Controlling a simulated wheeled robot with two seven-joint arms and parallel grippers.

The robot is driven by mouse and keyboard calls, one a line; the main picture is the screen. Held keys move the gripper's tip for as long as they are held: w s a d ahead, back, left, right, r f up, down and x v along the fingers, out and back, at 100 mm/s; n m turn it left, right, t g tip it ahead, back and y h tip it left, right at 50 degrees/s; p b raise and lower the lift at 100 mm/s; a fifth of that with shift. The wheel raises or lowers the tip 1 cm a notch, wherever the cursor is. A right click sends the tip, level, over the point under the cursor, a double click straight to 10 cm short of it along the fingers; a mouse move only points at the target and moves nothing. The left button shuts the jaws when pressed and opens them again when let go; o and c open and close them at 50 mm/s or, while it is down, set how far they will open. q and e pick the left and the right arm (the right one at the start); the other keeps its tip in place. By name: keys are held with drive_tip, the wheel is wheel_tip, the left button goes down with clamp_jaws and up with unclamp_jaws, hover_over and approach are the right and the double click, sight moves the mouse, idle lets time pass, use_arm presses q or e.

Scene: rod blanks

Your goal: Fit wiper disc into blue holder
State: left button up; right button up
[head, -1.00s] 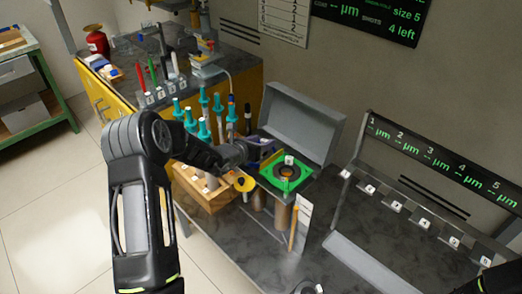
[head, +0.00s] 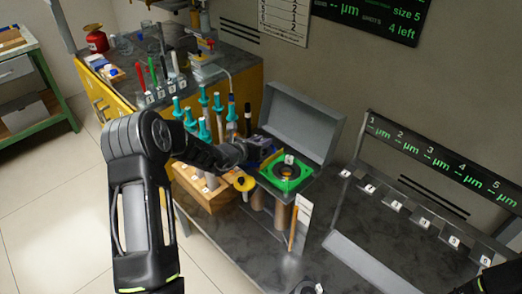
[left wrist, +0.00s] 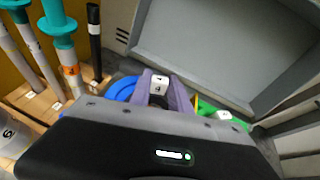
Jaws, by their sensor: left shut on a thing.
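My left gripper (head: 264,152) reaches in from the left over the blue holder (head: 254,163), which is mostly hidden by it in the head view. In the left wrist view its purple fingers (left wrist: 162,92) are shut on a dark piece with a white numbered tag (left wrist: 159,82), which I take to be the wiper disc. A curved part of the blue holder shows just left of the fingers (left wrist: 121,88). Whether the disc is seated in the holder or just above it is hidden.
A green holder (head: 270,171) stands right of the gripper and a yellow one (head: 244,184) in front. An open grey box lid (head: 305,122) rises behind. Teal-topped rods (head: 204,130) stand close by on the left. The grey tabletop (head: 262,243) in front is mostly clear.

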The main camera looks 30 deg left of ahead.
use_arm(q)
clamp_jaws()
wheel_tip(320, 180, up, 10)
idle(0.6)
idle(0.5)
